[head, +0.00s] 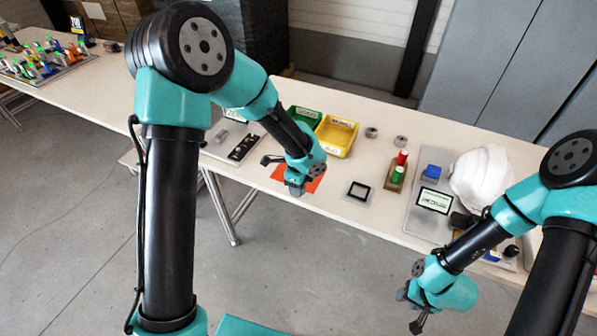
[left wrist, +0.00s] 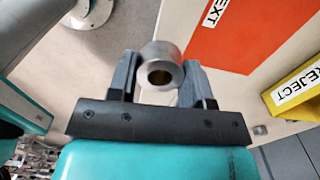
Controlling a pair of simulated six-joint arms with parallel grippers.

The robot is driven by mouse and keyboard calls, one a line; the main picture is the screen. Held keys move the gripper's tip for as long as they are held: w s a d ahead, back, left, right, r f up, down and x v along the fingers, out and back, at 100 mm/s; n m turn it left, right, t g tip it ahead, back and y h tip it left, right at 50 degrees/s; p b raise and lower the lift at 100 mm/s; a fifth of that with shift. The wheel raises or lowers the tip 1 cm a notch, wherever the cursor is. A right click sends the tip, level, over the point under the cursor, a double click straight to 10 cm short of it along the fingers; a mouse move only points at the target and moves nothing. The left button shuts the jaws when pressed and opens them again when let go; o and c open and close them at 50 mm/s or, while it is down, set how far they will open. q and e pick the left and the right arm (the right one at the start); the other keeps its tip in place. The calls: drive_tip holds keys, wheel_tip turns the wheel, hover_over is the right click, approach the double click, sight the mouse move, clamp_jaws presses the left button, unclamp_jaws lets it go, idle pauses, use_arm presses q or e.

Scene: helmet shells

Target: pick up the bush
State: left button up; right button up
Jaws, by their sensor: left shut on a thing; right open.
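In the head view my left gripper (head: 295,188) is by the orange mat (head: 312,183), and the bush cannot be made out there. The mat, with partly cut-off lettering, also shows in the left wrist view (left wrist: 240,35). My right gripper (head: 411,308) is open and empty, off the front edge of the table.
A yellow bin (head: 337,136) marked REJECT stands beside a green bin (head: 303,116). Two grey ring-shaped parts (head: 371,132) (head: 400,141) lie behind. A black square frame (head: 358,190), red and green pieces (head: 398,169) and a white helmet shell (head: 483,178) stand to the right.

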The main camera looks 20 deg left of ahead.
use_arm(q)
drive_tip(key=shift+s+d+r, duration=0.1)
drive_tip(key=shift+s+d, duration=0.15)
drive_tip(key=shift+s, duration=0.6)
drive_tip(key=shift+s+d+r, duration=0.1)
drive_tip(key=shift+s+d, duration=0.15)
drive_tip(key=shift+s, duration=0.6)
